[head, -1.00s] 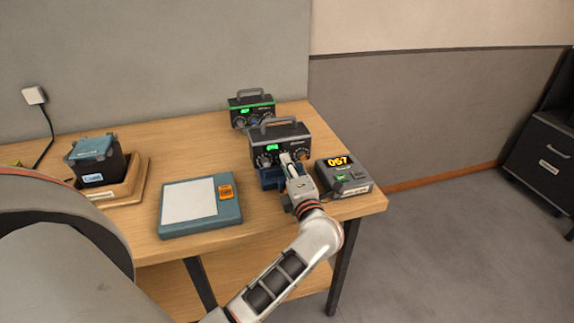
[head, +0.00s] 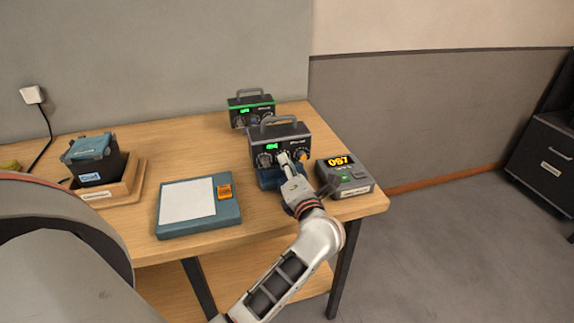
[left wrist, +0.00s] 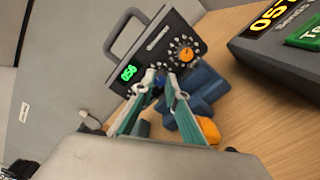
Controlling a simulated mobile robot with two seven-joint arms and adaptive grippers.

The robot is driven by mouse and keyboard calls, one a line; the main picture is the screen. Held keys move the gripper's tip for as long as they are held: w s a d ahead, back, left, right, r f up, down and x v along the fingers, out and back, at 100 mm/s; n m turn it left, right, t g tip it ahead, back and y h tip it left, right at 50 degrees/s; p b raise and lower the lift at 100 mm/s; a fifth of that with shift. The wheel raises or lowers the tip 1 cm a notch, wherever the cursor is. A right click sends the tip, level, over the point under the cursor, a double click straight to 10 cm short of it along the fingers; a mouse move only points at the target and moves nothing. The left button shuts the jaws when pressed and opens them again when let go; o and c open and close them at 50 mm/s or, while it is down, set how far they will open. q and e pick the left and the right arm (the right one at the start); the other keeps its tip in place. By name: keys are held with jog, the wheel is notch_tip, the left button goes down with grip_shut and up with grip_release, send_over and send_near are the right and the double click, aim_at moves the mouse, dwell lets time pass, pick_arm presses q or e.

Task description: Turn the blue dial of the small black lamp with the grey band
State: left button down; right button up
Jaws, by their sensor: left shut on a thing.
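The small black lamp with the grey band (head: 279,141) stands near the table's right end, with a handle on top and a lit green readout. In the left wrist view the lamp (left wrist: 152,52) shows a readout of about 056. Its blue dial (left wrist: 159,82) sits in the middle of the front, mostly covered by my fingertips. My left gripper (head: 283,157) is at the lamp's front, and in the left wrist view its fingers (left wrist: 161,79) are closed around the blue dial. An orange dial (left wrist: 186,54) is beside it. My right gripper is not in view.
A grey box with a yellow readout (head: 346,176) stands close right of my left gripper. A similar green-banded lamp (head: 251,108) stands behind. A blue-grey pad (head: 199,229) lies left on the table, and a wooden tray (head: 126,187) holds a dark container.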

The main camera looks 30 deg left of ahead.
pick_arm(q)
jog(key=shift+f, duration=0.1)
jog(key=c, duration=2.3)
grip_release()
jog(key=v, duration=0.7)
jog(key=shift+s+d, duration=0.1)
jog(key=shift+s, duration=0.05)
jog(key=shift+s, duration=0.1)
